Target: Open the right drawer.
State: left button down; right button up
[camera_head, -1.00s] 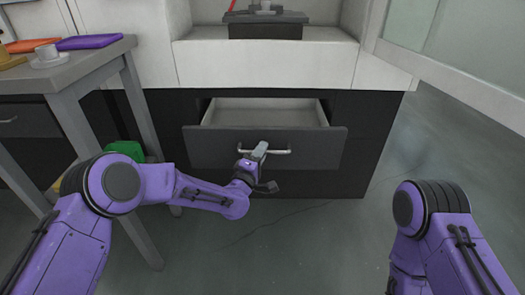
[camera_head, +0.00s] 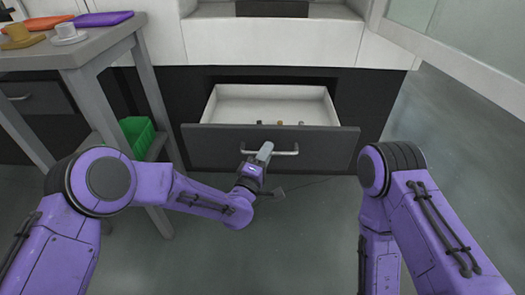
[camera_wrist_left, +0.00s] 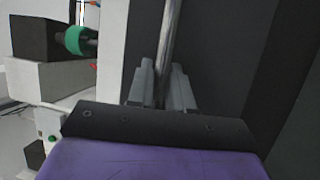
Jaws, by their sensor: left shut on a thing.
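The right drawer (camera_head: 220,146) has a dark grey front and is pulled well out of the dark cabinet. Its pale inside shows, with several small items (camera_head: 290,123) near the front, too small to name. Its light metal bar handle (camera_head: 287,153) runs across the front. My left gripper (camera_head: 264,153) is shut on the handle near its left part. In the left wrist view the two fingers (camera_wrist_left: 162,88) stand on either side of the handle bar (camera_wrist_left: 167,45). Of my right arm only purple links show; its gripper is out of view.
A grey table (camera_head: 70,52) at left carries a purple tray (camera_head: 102,18), an orange tray (camera_head: 48,22) and a white cup (camera_head: 67,32). A green bin (camera_head: 137,135) stands beneath it. A pale counter (camera_head: 270,40) lies above the drawer. Floor at right is clear.

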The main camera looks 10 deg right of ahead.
pick_arm(q)
jog(key=shift+a, duration=0.1)
jog(key=c, duration=1.1)
grip_release()
jog(key=p+v, duration=0.2)
jog(key=v, duration=0.8)
jog(key=shift+s, duration=0.2)
jog(key=shift+a, duration=0.1)
